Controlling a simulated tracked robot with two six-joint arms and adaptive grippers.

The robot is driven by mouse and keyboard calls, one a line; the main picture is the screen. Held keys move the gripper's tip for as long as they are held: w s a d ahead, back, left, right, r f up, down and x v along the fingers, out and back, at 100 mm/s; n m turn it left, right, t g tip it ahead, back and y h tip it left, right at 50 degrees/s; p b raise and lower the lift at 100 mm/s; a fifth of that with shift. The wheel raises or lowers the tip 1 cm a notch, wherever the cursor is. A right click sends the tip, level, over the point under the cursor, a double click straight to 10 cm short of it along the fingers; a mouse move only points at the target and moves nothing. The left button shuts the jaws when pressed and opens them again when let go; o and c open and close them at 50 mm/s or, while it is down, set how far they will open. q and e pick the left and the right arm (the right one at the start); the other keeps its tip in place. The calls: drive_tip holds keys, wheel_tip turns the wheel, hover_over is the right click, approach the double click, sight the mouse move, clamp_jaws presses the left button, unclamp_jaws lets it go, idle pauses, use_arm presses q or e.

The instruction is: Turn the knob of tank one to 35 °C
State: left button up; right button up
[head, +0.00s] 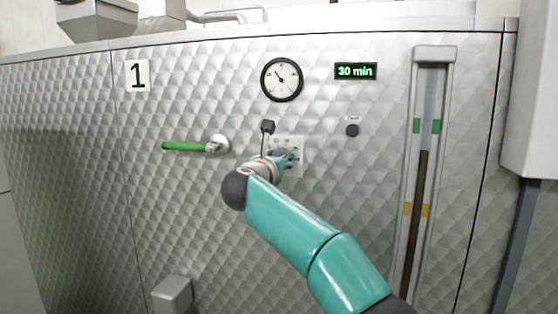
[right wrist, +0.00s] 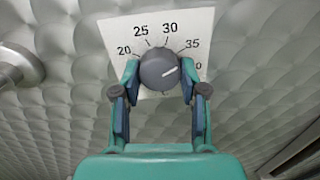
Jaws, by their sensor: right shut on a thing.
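Tank one is the quilted steel front with the number 1 sign (head: 137,76). Its grey round knob (right wrist: 159,68) sits on a white scale plate (right wrist: 203,22), which also shows in the head view (head: 298,145). The scale reads 20, 25, 30, 35, and a further number partly hidden by a finger. The knob's white line points right and slightly up, below the 35, towards that part-hidden number. My right gripper (right wrist: 159,90) is shut on the knob, one finger on each side. In the head view, the right gripper (head: 285,158) mostly hides the knob. My left gripper is out of view.
A dial gauge (head: 281,80) is above the plate, and a green display (head: 355,71) reads 30 min. A green-handled lever (head: 188,147) projects to the left. A dark button (head: 352,130) and a level column (head: 430,130) are to the right. A steel box (head: 172,294) is low left.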

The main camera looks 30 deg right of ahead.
drive_tip(key=o, duration=1.1)
drive_tip(key=shift+w+a+f, duration=0.15)
drive_tip(key=shift+w+f, duration=0.05)
drive_tip(key=shift+f, duration=0.2)
drive_tip(key=shift+o, duration=0.2)
drive_tip(key=shift+s+r, duration=0.1)
drive_tip(key=shift+r, duration=0.1)
drive_tip(key=v, duration=1.2)
